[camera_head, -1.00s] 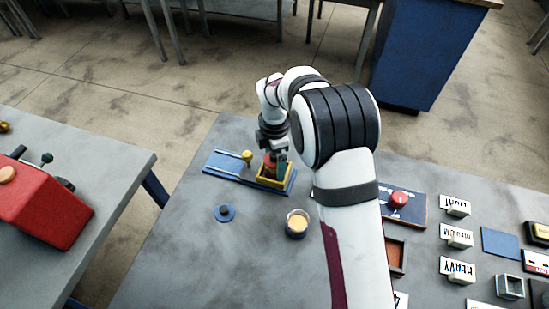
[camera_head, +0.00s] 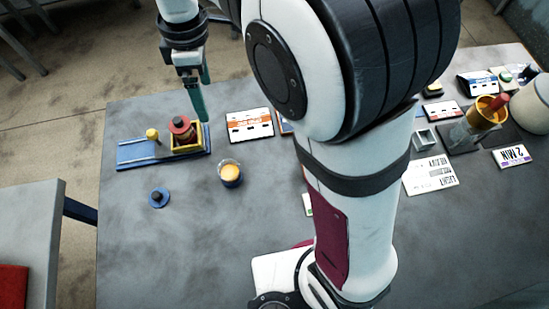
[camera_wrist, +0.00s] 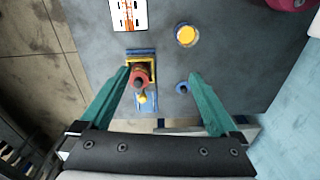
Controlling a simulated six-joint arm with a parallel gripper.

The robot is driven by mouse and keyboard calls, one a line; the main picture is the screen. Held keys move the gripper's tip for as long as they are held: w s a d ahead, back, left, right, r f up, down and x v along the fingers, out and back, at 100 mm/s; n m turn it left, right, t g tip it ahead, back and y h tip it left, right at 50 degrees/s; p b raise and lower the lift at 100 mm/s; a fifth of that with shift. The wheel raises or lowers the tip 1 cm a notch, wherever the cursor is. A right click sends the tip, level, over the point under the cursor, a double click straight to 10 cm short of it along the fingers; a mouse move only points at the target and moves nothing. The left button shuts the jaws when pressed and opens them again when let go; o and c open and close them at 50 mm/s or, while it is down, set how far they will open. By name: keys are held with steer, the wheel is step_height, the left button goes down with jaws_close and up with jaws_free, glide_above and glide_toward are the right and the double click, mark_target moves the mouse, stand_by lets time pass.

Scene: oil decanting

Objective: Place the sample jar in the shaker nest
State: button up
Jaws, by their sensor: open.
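The sample jar, with a red cap (camera_head: 181,126) and dark knob, stands upright in the yellow-framed shaker nest (camera_head: 188,150) on a blue base. In the wrist view the red cap (camera_wrist: 140,76) shows within the yellow frame (camera_wrist: 152,68); the jar's lower part is hidden. My gripper (camera_head: 202,105) is above and slightly right of the nest, apart from the jar. In the wrist view my gripper (camera_wrist: 160,72) has its teal fingers spread wide, with nothing between them; the jar lies beyond, nearer the left finger.
A yellow knob (camera_head: 152,134) stands on the blue base beside the nest. A cup with yellow contents (camera_head: 230,175) and a blue knobbed disc (camera_head: 159,198) are in front. An orange-striped card (camera_head: 250,125) lies to the right. Bare grey table (camera_head: 170,250) lies in front.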

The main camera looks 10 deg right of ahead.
steer(key=s+d+m, duration=0.4)
steer(key=s+m, duration=0.3)
steer(key=s+d+f+m, duration=0.1)
steer(key=s+d+m, duration=0.2)
steer(key=s+m, duration=0.4)
steer(key=s+d+m+y, duration=0.1)
steer(key=s+d+m, duration=0.3)
steer(key=s+m, duration=0.4)
steer(key=shift+d+f, duration=0.35)
